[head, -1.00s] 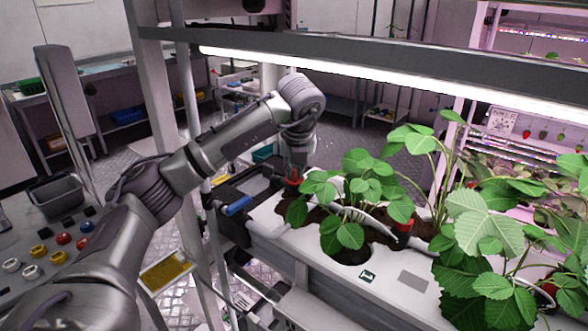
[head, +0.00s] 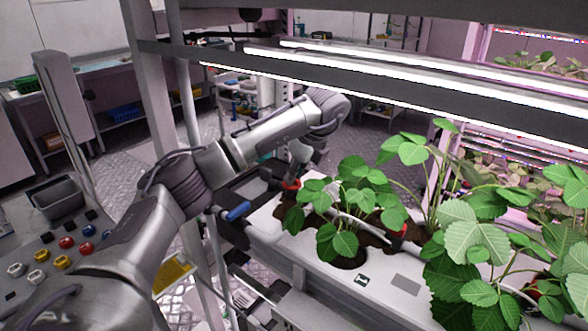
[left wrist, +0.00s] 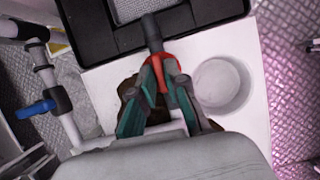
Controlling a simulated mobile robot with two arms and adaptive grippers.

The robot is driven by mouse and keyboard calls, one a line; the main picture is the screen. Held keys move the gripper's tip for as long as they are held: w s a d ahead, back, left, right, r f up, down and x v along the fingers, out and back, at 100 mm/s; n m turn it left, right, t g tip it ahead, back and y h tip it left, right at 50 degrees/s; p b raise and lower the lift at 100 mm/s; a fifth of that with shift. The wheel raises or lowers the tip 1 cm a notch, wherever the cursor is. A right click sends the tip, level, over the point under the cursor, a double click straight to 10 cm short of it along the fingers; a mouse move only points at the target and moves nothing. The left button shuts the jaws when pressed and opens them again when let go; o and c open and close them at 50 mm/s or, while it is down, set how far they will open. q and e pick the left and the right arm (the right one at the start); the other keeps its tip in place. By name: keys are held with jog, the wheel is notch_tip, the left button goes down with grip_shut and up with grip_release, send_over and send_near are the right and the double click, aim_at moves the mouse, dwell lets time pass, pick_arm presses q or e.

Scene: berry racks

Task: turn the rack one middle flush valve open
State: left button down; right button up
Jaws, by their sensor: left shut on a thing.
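A red valve handle (head: 290,184) shows at the left end of the white planting trough, beside the first strawberry plant. My left gripper (head: 294,178) reaches down onto it from behind, its arm crossing from the left. In the left wrist view the teal-padded fingers of my left gripper (left wrist: 155,92) are closed around the red handle (left wrist: 168,62), which sits on a dark grey stem. The fingers hide part of the handle, so I cannot tell its exact angle. My right gripper is not in view.
A blue-handled valve (head: 238,211) sits on a pipe left of the trough (head: 310,246). Strawberry plants (head: 345,205) crowd the trough to the right. Another red part (head: 398,236) lies among them.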

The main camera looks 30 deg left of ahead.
pick_arm(q)
jog(key=shift+r+n, duration=0.1)
jog(key=shift+n, duration=0.2)
jog(key=c, duration=1.2)
grip_release()
jog(key=v, duration=0.2)
jog(key=shift+w+r, duration=0.15)
jog(key=shift+r, duration=0.2)
jog(key=d, duration=1)
jog(key=shift+s+d+r, duration=0.1)
jog(key=shift+s+d, duration=0.25)
jog(key=shift+d, duration=0.05)
jog(key=shift+s+d, duration=0.1)
jog(key=shift+d, duration=0.7)
